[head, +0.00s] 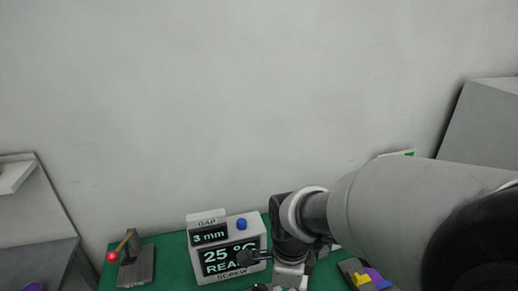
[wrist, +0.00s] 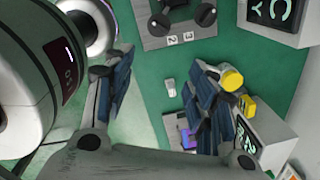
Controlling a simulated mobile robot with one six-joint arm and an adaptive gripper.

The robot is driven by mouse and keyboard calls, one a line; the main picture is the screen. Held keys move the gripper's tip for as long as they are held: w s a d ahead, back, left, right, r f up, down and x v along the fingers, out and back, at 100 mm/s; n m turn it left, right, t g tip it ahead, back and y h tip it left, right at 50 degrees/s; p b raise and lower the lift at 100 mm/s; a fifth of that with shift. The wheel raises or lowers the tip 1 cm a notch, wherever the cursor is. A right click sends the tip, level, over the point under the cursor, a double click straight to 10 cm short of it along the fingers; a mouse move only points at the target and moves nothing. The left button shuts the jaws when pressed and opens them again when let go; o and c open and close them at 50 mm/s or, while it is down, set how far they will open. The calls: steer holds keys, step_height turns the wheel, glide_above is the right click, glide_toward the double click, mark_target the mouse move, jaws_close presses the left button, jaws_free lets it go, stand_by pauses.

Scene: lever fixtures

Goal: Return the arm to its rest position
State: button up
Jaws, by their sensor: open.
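My arm (head: 400,205) reaches in from the right of the head view and bends down over the green table. Its wrist end (head: 293,235) is beside the right side of a grey display box (head: 252,236). In the wrist view my gripper (wrist: 160,95) is open, with its two dark-padded fingers well apart. Nothing is between the pads; green table and a small pale piece (wrist: 170,88) show beyond the gap. The fingertips are hard to make out in the head view, partly hidden by my arm.
A lever with a red ball (head: 112,257) stands on a grey base at the left. The box has a blue button (head: 242,224). Yellow and purple pieces (head: 370,279) lie right of my wrist. A plate with dark knobs (wrist: 175,20) shows in the wrist view. The wall behind is bare.

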steer(key=s+d+r+n+t, duration=0.2)
steer(key=s+d+r+n, duration=0.2)
steer(key=n, duration=0.6)
steer(key=s+d+r+n+t, duration=0.1)
steer(key=s+d+r+n, duration=0.3)
steer(key=s+r+n, duration=0.4)
steer(key=shift+s+d+n+t, duration=0.3)
steer(key=shift+s+n+t, duration=0.1)
steer(key=shift+n, duration=0.5)
steer(key=shift+w, duration=0.1)
